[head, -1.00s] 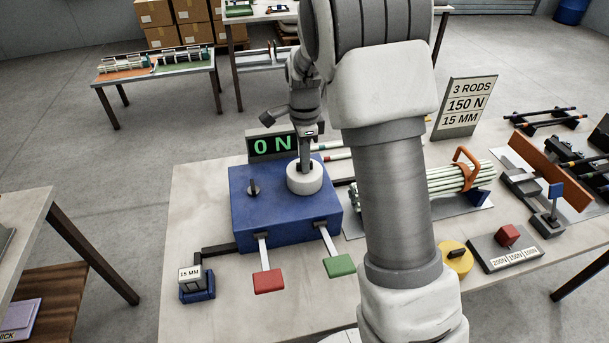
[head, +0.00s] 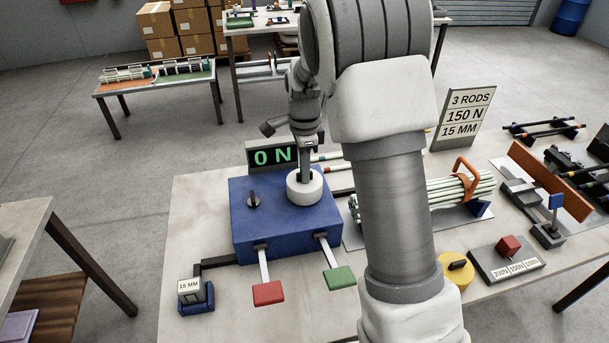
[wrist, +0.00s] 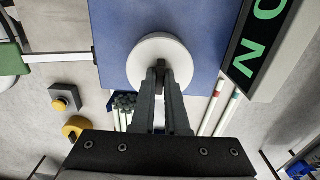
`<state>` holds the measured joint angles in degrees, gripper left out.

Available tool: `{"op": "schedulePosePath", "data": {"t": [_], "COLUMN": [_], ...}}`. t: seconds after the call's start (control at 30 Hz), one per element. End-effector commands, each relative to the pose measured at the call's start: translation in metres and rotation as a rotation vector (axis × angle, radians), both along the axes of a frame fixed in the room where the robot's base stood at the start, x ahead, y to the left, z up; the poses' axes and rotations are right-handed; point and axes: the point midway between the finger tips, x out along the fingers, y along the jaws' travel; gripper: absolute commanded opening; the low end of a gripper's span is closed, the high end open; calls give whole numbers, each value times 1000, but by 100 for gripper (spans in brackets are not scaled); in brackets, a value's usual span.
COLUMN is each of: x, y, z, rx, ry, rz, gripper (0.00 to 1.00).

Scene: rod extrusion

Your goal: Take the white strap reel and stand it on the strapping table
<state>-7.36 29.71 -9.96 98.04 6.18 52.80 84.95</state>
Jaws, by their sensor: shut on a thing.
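The white strap reel (head: 304,190) is a thick white disc at the top of the blue box (head: 285,240), at its right half. My gripper (head: 305,172) points down at the reel's middle and is shut on it, on a dark part at its centre. In the wrist view the reel (wrist: 182,48) shows round beyond the fingertips (wrist: 160,68), with the blue top behind it. I cannot tell whether the reel's underside touches the box. The box stands on a pale table (head: 190,225); no label marks which table is the strapping table.
Behind the reel is an ON display (head: 272,156). A red paddle (head: 268,292) and a green paddle (head: 340,278) stick out in front. A bundle of pale rods (head: 450,190) and a yellow disc (head: 455,274) lie right. A sign (head: 464,118) stands behind.

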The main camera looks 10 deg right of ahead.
Motion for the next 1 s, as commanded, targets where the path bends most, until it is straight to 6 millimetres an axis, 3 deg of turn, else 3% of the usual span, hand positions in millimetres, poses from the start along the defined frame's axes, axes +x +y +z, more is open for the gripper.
{"op": "schedulePosePath", "data": {"t": [0.27,0.7,1.0], "x": [1,-61,-80], "y": [0,-65,-83], "z": [40,91,106], "rx": [0,1,0], "ry": [-6,-4,-1], "rz": [1,-3,0], "gripper": [0,0,0]}}
